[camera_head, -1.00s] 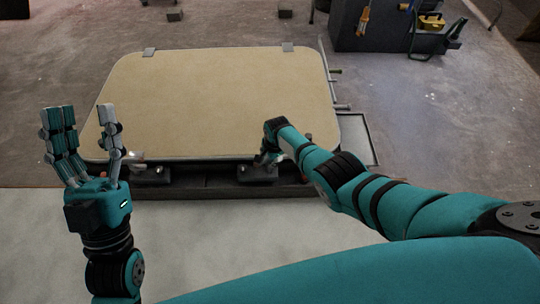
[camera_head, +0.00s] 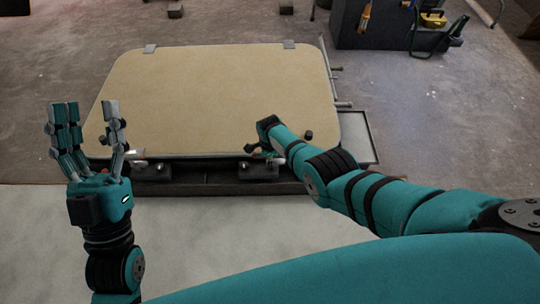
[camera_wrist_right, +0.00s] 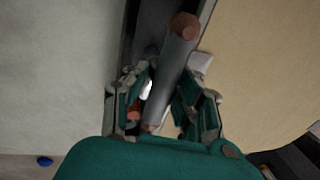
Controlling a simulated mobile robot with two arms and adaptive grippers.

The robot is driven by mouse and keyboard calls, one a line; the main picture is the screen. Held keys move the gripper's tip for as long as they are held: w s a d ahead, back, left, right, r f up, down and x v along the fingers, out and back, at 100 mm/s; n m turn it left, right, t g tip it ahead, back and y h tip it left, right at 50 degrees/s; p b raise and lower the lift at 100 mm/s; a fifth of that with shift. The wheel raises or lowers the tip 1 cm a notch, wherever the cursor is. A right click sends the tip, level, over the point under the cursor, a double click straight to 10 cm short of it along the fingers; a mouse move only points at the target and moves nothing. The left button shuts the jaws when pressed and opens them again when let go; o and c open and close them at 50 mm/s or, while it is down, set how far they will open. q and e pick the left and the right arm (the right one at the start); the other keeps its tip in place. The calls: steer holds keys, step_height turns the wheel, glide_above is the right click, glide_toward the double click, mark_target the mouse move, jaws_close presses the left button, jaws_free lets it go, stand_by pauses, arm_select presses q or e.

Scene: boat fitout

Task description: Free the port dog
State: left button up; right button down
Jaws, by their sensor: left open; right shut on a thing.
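The tan hatch lid (camera_head: 215,95) lies flat in its frame. Two dogs sit on its near edge: a left one (camera_head: 152,168) and a right one (camera_head: 258,170). My right gripper (camera_head: 262,148) is at the right dog, its fingers partly hidden by my arm. The right wrist view shows its fingers closed around a grey bar handle (camera_wrist_right: 175,65) with a reddish-brown end. My left gripper (camera_head: 88,125) is open and empty, fingers upward, in front of the lid's near left corner. The left dog is partly beside its fingers. Which dog is port cannot be told.
A dark ledge (camera_head: 205,181) runs along the hatch's near side, with pale surface (camera_head: 240,235) in front. A shallow tray (camera_head: 358,138) lies to the right. A dark tool bench (camera_head: 385,28) stands at the back right. The floor beyond the hatch is mostly clear.

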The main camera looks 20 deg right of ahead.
steer(key=shift+w+r, duration=0.25)
steer(key=shift+w, duration=0.1)
steer(key=c, duration=1.2)
jaws_free()
steer(key=shift+o, duration=0.7)
steer(key=shift+s+f, duration=0.15)
steer(key=shift+s, duration=0.05)
step_height(320, 180, up, 12)
steer(key=s, duration=0.2)
steer(key=shift+s+a, duration=0.15)
steer(key=shift+a, duration=0.15)
steer(key=shift+f, duration=0.1)
